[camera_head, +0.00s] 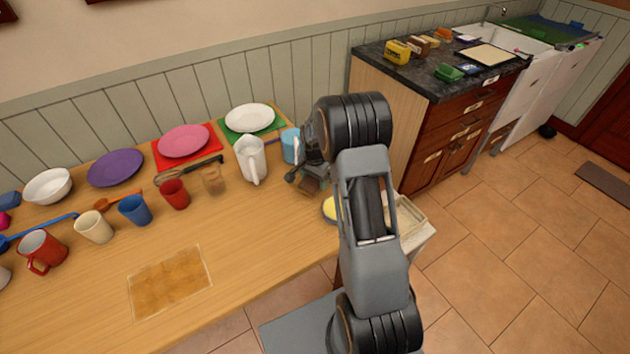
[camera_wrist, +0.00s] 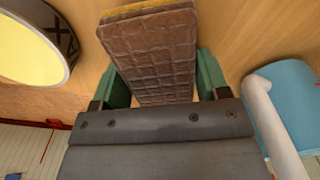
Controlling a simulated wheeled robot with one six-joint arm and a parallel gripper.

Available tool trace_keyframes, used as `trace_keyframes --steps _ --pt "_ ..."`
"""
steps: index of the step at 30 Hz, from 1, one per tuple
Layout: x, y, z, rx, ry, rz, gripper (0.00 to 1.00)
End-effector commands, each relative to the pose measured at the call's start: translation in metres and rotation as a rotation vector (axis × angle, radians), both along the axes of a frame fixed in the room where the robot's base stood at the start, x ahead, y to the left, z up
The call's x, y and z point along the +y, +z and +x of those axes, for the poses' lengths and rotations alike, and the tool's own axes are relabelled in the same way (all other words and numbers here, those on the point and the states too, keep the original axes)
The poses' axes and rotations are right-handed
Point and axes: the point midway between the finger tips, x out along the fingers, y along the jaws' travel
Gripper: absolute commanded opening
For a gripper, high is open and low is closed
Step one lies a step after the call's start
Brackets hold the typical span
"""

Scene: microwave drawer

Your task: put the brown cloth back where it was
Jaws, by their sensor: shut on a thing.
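My gripper (camera_head: 306,178) is low over the right end of the wooden table, partly hidden by my arm in the head view. In the wrist view, my gripper (camera_wrist: 160,78) has its green fingers on both sides of a brown, quilted, slab-like piece with a yellow far edge, which I take for the brown cloth (camera_wrist: 150,50). A small brown part of the cloth (camera_head: 309,186) shows below the gripper in the head view. Whether it touches the table is unclear. A flat orange-brown rectangle with a pale border (camera_head: 170,282) lies on the front of the table.
A blue cup (camera_head: 290,146) with a white handle and a white pitcher (camera_head: 251,160) stand close by the gripper. A yellow round thing (camera_head: 331,209) is near the table's right edge. Plates, cups and utensils fill the back and left; the front middle is mostly clear.

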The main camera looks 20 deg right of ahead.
Motion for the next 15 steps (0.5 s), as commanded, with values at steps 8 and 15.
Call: trace_keyframes --steps 8,15 --pt "0.0003 -0.0104 -0.0001 -0.001 0.001 0.0 0.46" --pt "0.0003 -0.0148 -0.0002 0.0 0.001 0.0 0.69"
